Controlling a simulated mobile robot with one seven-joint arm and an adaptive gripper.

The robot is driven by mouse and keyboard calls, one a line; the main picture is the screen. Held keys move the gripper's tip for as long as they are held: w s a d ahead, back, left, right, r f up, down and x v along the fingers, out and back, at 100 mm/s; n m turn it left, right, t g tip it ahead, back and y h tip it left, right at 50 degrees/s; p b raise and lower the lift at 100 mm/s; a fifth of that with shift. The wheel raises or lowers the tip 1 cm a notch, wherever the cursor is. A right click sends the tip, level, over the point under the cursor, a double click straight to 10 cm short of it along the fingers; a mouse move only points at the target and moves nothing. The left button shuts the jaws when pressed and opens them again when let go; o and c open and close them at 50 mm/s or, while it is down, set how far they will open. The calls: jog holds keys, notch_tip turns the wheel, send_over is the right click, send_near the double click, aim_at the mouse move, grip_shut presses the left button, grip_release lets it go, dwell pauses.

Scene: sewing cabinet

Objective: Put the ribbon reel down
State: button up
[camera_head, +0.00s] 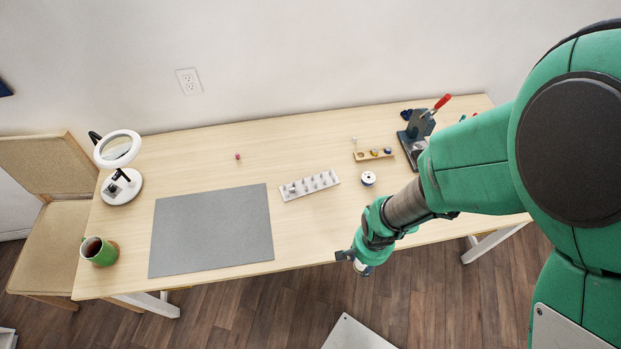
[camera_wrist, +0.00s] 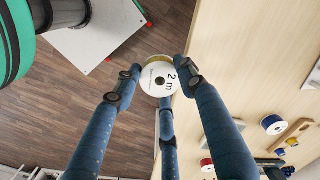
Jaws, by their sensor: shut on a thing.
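A ribbon reel (camera_wrist: 157,77) with a white face marked "2 m" and a yellowish rim is held between the fingertips of my gripper (camera_wrist: 156,84) in the wrist view. My gripper is shut on it, with blue fingers around its edge. In the head view my gripper (camera_head: 354,261) is at the front edge of the wooden table (camera_head: 330,135), and the reel hangs over the floor, partly hidden. Another white-faced reel (camera_head: 368,178) with a dark centre lies on the table; in the wrist view its side looks blue (camera_wrist: 273,125).
A wooden holder (camera_head: 362,157) with small spools and a white pegged rack (camera_head: 310,186) stand mid-right. A red-handled press (camera_head: 418,136) is behind them. A grey mat (camera_head: 212,230), ring lamp (camera_head: 134,190) and green mug (camera_head: 104,257) are left. The table between mat and rack is mostly clear.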

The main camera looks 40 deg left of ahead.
jog(key=w+a, duration=0.3)
jog(key=a, duration=0.4)
jog(key=w+a+p, duration=0.1)
jog(key=w+a, duration=0.2)
jog(key=a, duration=0.4)
jog(key=w+a+r, duration=0.1)
jog(key=w+a, duration=0.3)
jog(key=a, duration=0.2)
jog(key=shift+a, duration=0.4)
jog(key=a, duration=0.3)
jog(key=w+a, duration=0.1)
jog(key=a, duration=0.3)
jog(key=w+a+p, duration=0.1)
jog(key=a, duration=0.2)
jog(key=shift+w+a, duration=0.15)
jog(key=shift+a, duration=0.1)
jog(key=a, duration=1.2)
jog(key=shift+w+f, duration=0.15)
jog(key=shift+f, duration=0.2)
jog(key=shift+a+p, duration=0.3)
jog(key=shift+a, duration=0.45)
jog(key=shift+w+a+f+b, duration=0.25)
jog(key=shift+w+a, duration=1.15)
jog(key=shift+a, duration=0.85)
jog(key=shift+w+a+f+b, duration=0.25)
jog(key=shift+w+a, duration=1.2)
jog(key=shift+a, duration=0.8)
jog(key=shift+w+a+f+b, duration=0.25)
jog(key=shift+w+a, duration=1.15)
jog(key=shift+a, duration=0.85)
